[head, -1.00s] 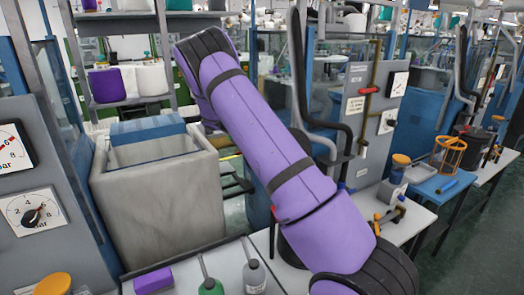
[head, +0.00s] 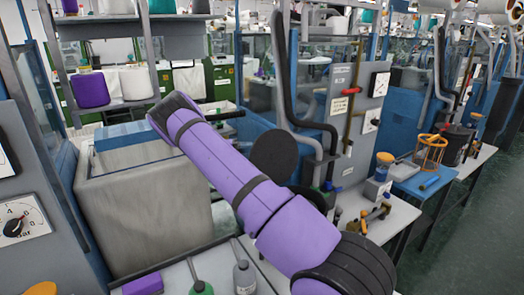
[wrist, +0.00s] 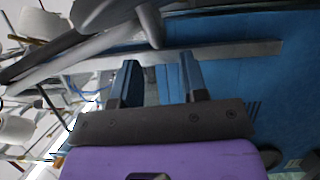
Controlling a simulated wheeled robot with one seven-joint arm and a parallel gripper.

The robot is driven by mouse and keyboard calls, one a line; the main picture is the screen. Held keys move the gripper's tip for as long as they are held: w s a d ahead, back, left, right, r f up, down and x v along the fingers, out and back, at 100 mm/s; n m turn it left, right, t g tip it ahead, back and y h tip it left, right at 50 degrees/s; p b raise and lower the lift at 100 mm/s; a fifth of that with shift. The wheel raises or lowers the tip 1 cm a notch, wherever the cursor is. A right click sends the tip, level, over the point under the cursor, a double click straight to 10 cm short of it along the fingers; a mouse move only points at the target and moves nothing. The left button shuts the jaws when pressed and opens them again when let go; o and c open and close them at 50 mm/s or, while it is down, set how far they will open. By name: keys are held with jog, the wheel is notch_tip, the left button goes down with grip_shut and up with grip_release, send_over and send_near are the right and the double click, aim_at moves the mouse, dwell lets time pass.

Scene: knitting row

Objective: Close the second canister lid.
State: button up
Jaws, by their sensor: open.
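No open canister lid can be made out for certain. A jar with an orange lid (head: 384,158) stands on the bench at the right in the head view. Another orange lid (head: 42,289) shows at the bottom left edge, with its body cut off. A dark round disc (head: 272,156) shows just behind my arm; I cannot tell whether it is a lid. My gripper (wrist: 160,78) is open, with nothing between its two fingers in the wrist view. It points towards a grey bar and a blue panel. My gripper is out of sight in the head view.
A large grey bin (head: 150,215) with a blue top piece stands at left. A purple block (head: 143,284) and two bottles (head: 244,278) are on the near table. An orange wire basket (head: 430,152) sits on a blue tray at right. The floor aisle (head: 470,225) is clear.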

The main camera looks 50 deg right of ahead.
aim_at(262, 149)
jog(key=shift+x, duration=3.05)
grip_shut()
